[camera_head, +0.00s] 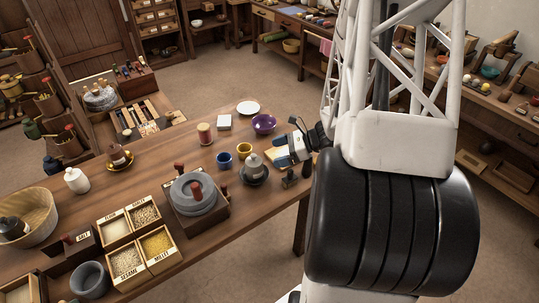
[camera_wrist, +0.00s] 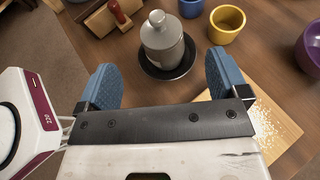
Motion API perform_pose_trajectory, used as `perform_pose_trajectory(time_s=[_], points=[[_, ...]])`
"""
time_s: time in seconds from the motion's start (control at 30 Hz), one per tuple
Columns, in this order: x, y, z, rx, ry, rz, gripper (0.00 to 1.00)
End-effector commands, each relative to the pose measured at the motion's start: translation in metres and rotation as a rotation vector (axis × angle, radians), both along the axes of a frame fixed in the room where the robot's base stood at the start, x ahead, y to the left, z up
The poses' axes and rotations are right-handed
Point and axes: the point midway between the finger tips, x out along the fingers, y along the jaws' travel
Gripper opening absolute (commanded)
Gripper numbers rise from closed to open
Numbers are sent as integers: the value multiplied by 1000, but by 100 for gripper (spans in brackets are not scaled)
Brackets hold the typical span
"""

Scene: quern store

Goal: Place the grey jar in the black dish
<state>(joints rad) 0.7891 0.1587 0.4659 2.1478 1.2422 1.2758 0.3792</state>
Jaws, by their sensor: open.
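The grey jar (camera_head: 254,166) with a knobbed lid stands upright in the black dish (camera_head: 265,180) on the wooden table. In the wrist view the jar (camera_wrist: 161,42) sits inside the rim of the dish (camera_wrist: 168,75). My gripper (camera_head: 284,150) is just right of the jar in the head view. Its two blue fingers are spread wide and empty. In the wrist view my gripper (camera_wrist: 162,68) has one finger to each side of the jar, nearer the camera, with visible gaps between fingers and jar. The dish's underside is hidden.
A yellow cup (camera_head: 244,150), blue cup (camera_head: 224,159) and purple bowl (camera_head: 263,124) stand close by. The quern (camera_head: 194,193) with red handles is left of the dish. A board with pale grains (camera_wrist: 270,125) lies under my right finger's side. Grain boxes (camera_head: 160,243) fill the table's front.

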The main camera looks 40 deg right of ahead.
Motion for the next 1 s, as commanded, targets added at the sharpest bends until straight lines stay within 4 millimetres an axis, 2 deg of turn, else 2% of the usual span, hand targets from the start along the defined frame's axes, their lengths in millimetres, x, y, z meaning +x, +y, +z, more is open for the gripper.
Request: perform_pose_trajectory(time_s=[0.3, 1.0], points=[[-12, -18, 9, -1, -1, -1, 92], [-13, -19, 10, 0, 0, 1, 92]])
